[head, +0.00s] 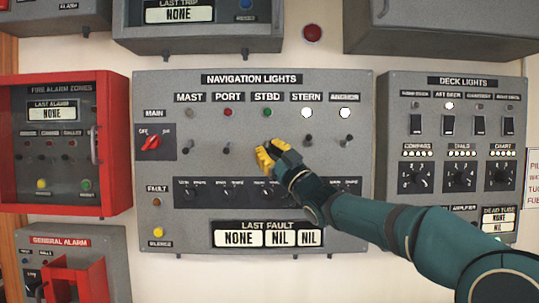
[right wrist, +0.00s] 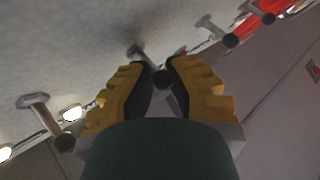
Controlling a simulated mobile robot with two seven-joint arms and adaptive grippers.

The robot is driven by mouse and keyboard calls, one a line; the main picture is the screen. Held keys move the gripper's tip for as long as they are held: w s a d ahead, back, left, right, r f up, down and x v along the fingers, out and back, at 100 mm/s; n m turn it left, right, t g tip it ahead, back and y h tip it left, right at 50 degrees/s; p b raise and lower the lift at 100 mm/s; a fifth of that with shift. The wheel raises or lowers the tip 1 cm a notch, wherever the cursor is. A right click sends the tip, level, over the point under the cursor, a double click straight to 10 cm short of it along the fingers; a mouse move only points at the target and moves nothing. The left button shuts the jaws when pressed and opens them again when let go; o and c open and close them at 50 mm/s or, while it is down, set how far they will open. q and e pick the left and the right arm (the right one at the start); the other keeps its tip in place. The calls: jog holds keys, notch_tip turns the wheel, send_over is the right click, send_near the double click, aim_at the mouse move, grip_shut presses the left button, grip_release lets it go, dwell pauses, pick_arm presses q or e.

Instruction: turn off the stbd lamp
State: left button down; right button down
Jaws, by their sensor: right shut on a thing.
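The navigation lights panel (head: 150,90) has a row of labelled lamps with a toggle lever under each. The STBD lamp (head: 267,112) is a green lens, dull beside the bright white STERN lamp (head: 306,113). My right gripper (head: 266,155) is below the STBD lamp and covers the STBD lever in the head view. In the right wrist view its yellow fingers (right wrist: 160,80) are shut around the end of a metal toggle lever (right wrist: 139,52), the STBD one by its place. Which way this lever is tilted cannot be told. My left gripper is out of view.
The port lever (head: 227,149) and stern lever (head: 308,140) stand on either side of my gripper. The red MAIN knob (head: 151,142) is at the left. A row of small knobs lies just below. The deck lights panel (head: 455,95) is right, behind my arm.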

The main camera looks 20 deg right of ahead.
jog(key=shift+a, duration=0.2)
jog(key=c, duration=1.1)
grip_release()
jog(key=shift+c, duration=0.2)
jog(key=shift+o, duration=1.1)
jog(key=shift+a, duration=0.15)
jog(key=shift+s+d+f, duration=0.1)
jog(key=shift+d, duration=0.15)
jog(key=v, duration=1.1)
jog(key=shift+s+f, duration=0.25)
